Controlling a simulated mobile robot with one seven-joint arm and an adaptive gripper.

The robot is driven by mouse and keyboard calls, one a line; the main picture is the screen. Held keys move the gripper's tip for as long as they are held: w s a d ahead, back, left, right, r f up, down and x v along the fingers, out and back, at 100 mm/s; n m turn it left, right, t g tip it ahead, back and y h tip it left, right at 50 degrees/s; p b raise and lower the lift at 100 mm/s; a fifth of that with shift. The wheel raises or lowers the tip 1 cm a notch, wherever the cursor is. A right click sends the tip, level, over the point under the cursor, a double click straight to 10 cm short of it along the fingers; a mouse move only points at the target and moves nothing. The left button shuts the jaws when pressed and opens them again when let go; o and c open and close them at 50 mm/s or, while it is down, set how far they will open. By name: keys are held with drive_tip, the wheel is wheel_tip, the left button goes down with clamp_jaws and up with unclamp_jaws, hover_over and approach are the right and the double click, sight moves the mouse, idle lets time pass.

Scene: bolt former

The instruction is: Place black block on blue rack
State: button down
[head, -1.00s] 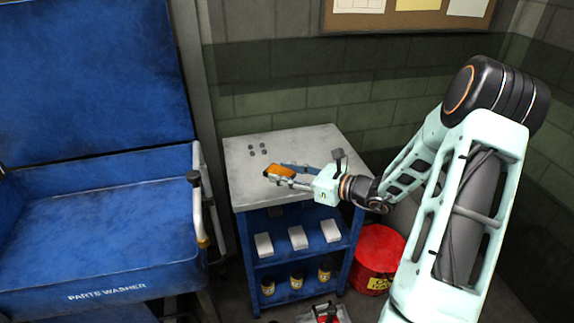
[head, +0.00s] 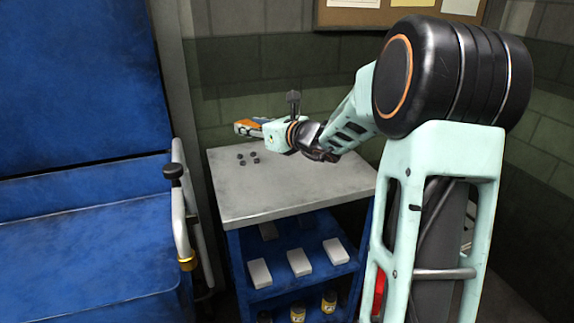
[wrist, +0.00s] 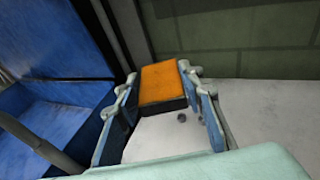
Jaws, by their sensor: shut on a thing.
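My gripper (head: 252,125) is shut on a block (head: 244,128) with an orange top and a dark side. In the head view they are raised, in line with the back edge of the table top. In the wrist view the block (wrist: 163,82) sits between the two fingers of my gripper (wrist: 158,76), with its dark side facing the camera. The blue rack (head: 236,270) is a shelved stand with a grey top (head: 290,190). No separate, wholly black block shows.
White boxes (head: 299,262) and yellow containers (head: 328,302) stand on the shelves. A blue parts washer (head: 80,240) stands left; a brick wall (head: 290,95) is behind.

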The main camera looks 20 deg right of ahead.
drive_tip(key=w+d+f, duration=0.3)
drive_tip(key=d, duration=0.5)
drive_tip(key=b, duration=0.1)
hover_over(290, 161)
drive_tip(key=f, duration=0.3)
drive_tip(key=a+f, duration=0.1)
drive_tip(key=f, duration=0.1)
drive_tip(key=shift+s+f, duration=0.15)
drive_tip(key=shift+f, duration=0.1)
drive_tip(key=shift+d+f+b, duration=0.3)
drive_tip(key=shift+d+f, duration=0.05)
drive_tip(key=shift+f, duration=0.1)
drive_tip(key=f+b, duration=0.1)
drive_tip(key=f, duration=0.2)
drive_tip(key=shift+w+f, duration=0.1)
drive_tip(key=shift+w, duration=0.1)
drive_tip(key=shift+f+b, duration=0.35)
drive_tip(key=shift+b, duration=0.05)
drive_tip(key=shift+s+f, duration=0.1)
drive_tip(key=shift+f, duration=0.1)
